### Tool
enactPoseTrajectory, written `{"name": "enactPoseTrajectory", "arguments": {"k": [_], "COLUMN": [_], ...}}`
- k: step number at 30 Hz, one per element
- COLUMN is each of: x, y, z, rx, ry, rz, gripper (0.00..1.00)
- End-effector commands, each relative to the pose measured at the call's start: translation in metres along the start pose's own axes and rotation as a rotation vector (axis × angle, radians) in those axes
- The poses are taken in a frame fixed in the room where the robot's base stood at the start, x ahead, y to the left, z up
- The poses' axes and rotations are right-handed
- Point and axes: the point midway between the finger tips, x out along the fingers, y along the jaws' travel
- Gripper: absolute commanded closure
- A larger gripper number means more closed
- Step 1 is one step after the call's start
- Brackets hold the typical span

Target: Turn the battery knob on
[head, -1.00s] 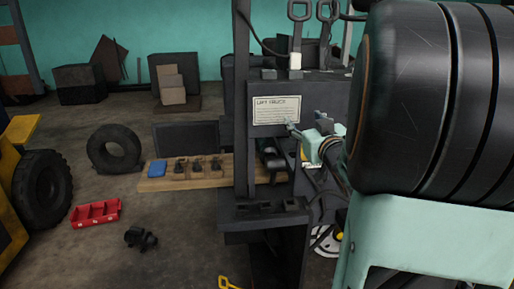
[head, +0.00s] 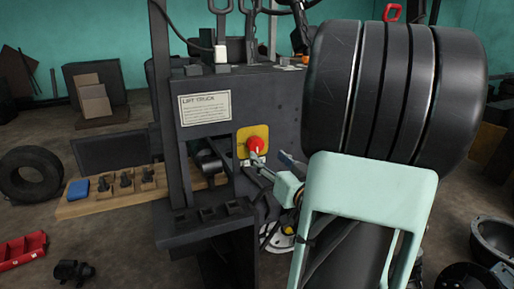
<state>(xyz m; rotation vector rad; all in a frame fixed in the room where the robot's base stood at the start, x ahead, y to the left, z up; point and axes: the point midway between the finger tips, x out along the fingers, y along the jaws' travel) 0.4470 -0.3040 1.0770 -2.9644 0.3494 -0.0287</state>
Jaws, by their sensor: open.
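The battery knob (head: 256,145) is a round red knob on a yellow plate (head: 241,143), set on the front of the dark forklift body (head: 268,105). It shows in the head view, right of the centre post and below the LIFT TRUCK label. My gripper (head: 270,164) is open, just below and to the right of the knob. One fingertip appears close to the knob's lower edge; I cannot tell whether it touches. The other finger is to the right, apart from the knob. Nothing is seen between the fingers.
The LIFT TRUCK label (head: 205,108) is above left of the knob. A dark vertical post (head: 163,90) stands to the left. Levers (head: 220,25) rise from the top of the body. A wooden board (head: 110,193) with dark parts and a blue block lies at left.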

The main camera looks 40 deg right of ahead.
Motion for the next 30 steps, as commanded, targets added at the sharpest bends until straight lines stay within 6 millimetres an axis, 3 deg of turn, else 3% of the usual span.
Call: {"name": "enactPoseTrajectory", "arguments": {"k": [6, 12, 25, 30], "x": [0.044, 0.072, 0.082, 0.082], "y": [-0.001, 0.0, 0.0, 0.0], "z": [0.0, 0.0, 0.0, 0.0], "rx": [0.0, 0.0, -0.001, -0.001], "ry": [0.0, 0.0, 0.0, 0.0], "rz": [-0.003, 0.0, 0.001, 0.001], "gripper": [0.45, 0.45, 0.45, 0.64]}}
